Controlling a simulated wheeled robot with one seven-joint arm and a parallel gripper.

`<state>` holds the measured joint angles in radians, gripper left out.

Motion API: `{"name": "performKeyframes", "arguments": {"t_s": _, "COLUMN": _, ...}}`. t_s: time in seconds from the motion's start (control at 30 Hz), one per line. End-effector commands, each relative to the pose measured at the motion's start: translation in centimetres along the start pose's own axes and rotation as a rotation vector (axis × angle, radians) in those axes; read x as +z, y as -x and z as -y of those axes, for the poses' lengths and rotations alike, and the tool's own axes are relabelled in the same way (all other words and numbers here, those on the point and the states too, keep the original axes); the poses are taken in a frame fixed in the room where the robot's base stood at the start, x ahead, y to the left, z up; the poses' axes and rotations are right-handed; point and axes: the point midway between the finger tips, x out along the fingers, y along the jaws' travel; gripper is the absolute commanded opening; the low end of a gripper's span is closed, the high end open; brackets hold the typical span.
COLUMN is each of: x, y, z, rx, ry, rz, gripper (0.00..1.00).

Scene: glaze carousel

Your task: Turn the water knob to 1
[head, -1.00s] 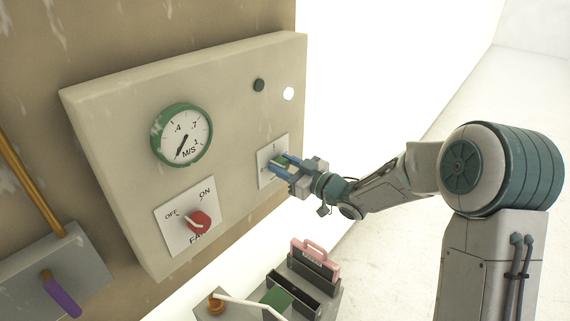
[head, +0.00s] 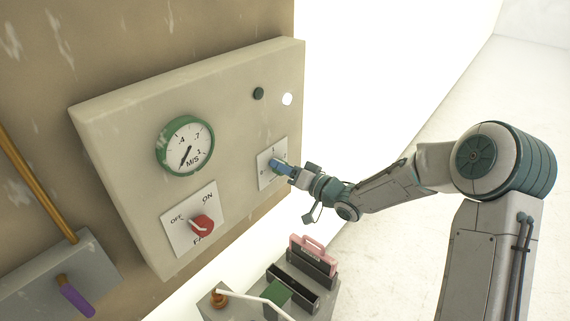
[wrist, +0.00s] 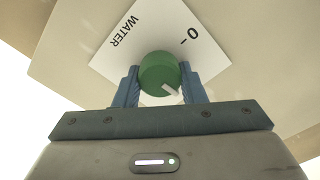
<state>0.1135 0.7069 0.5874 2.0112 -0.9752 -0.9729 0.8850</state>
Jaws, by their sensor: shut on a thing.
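The water knob (wrist: 158,70) is a round green knob with a white pointer line. It sits on a white plate (wrist: 128,62) marked WATER and 0 in the wrist view. The pointer is toward the lower right there, turned away from the 0 mark. The 1 mark is hidden in that view. My gripper (wrist: 160,88) is shut on the knob, with one blue finger on each side. In the head view my gripper (head: 279,166) reaches the plate (head: 265,159) from the right and covers most of the knob.
A purple-handled lever (head: 75,296) is at lower left.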

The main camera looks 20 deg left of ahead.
Motion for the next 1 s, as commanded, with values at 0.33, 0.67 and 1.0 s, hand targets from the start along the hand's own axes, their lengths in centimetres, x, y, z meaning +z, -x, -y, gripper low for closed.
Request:
{"name": "performKeyframes", "arguments": {"t_s": 0.33, "x": 0.24, "y": -0.02, "z": 0.05, "rx": -0.001, "ry": -0.077, "rz": 0.005, "gripper": 0.14}}
{"name": "performKeyframes", "arguments": {"t_s": 0.67, "x": 0.3, "y": -0.03, "z": 0.05, "rx": -0.001, "ry": -0.08, "rz": 0.006, "gripper": 0.14}}
{"name": "performKeyframes", "arguments": {"t_s": 1.0, "x": 0.07, "y": 0.08, "z": -0.09, "rx": 0.001, "ry": -0.079, "rz": 0.001, "gripper": 0.59}}
